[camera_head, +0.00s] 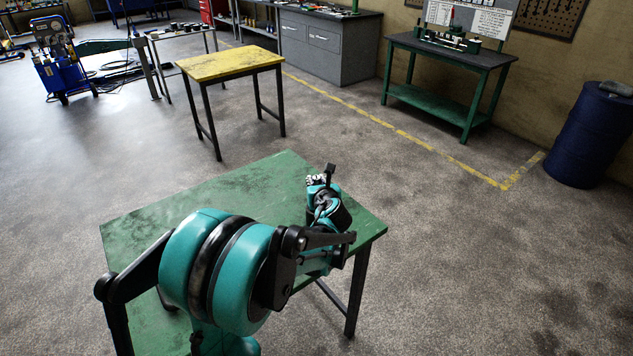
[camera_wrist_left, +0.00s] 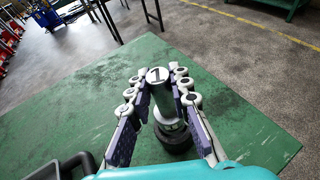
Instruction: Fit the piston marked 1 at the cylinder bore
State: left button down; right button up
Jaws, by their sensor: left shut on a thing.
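The piston marked 1 (camera_wrist_left: 157,75) is a grey cylinder with a black 1 on its pale round end. It stands between the two fingers of my left gripper (camera_wrist_left: 157,92) in the left wrist view, and the gripper is shut on it. A black round part with a pale ring (camera_wrist_left: 175,140) shows close by, between the finger bases; I cannot tell whether it belongs to the piston. In the head view my left gripper (camera_head: 318,181) is over the far right part of the green table, and the piston is hard to make out. The cylinder bore cannot be made out. My right gripper is out of view.
The green table (camera_head: 150,210) has a bare top around my arm. A yellow-topped table (camera_head: 230,64) stands beyond it. A green bench (camera_head: 455,52) with small dark parts is at the back right. A blue barrel (camera_head: 592,135) stands at right. The floor between is free.

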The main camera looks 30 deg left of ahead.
pick_arm(q)
jog(key=shift+f+b, duration=2.95)
jog(key=shift+f, duration=0.6)
jog(key=c, duration=1.3)
grip_release()
jog(key=v, duration=1.2)
jog(key=shift+r, duration=0.1)
jog(key=s+d+f+n+g+h, duration=0.1)
jog(key=s+d+f+n+h, duration=0.1)
jog(key=s+n, duration=0.4)
jog(key=s+d+f+n+g+h, duration=0.1)
jog(key=s+d+f+n+h, duration=0.1)
jog(key=s+d+n+h, duration=0.2)
jog(key=s+d+f+n+g+h, duration=0.1)
jog(key=s+d+n, duration=0.7)
jog(key=n, duration=0.9)
jog(key=shift+s+f+n+g+h, duration=0.35)
jog(key=shift+s+f+h, duration=0.35)
jog(key=shift+s+h, duration=0.3)
